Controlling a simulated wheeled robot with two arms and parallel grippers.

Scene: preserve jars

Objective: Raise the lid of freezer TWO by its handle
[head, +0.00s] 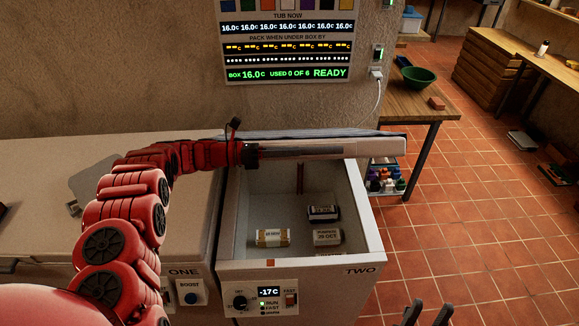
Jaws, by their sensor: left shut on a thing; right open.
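Freezer TWO (357,272) is open, and its lid (375,146) stands raised above the tub, seen nearly edge-on. My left gripper (250,153) is at the left part of the lid's edge, shut on the handle; the jaws largely hide the grip itself. Inside the tub lie several wrapped packs, among them a pale one (272,238), a dark one (323,213) and one with a printed label (327,237). My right gripper (428,314) is open and empty at the bottom edge, with only its fingertips showing.
Freezer ONE (60,165) is at the left, closed, partly behind my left arm. A wall display (287,45) hangs above. A wooden table (428,103) with a green bowl (419,76) stands behind right. The tiled floor (480,210) at right is mostly clear.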

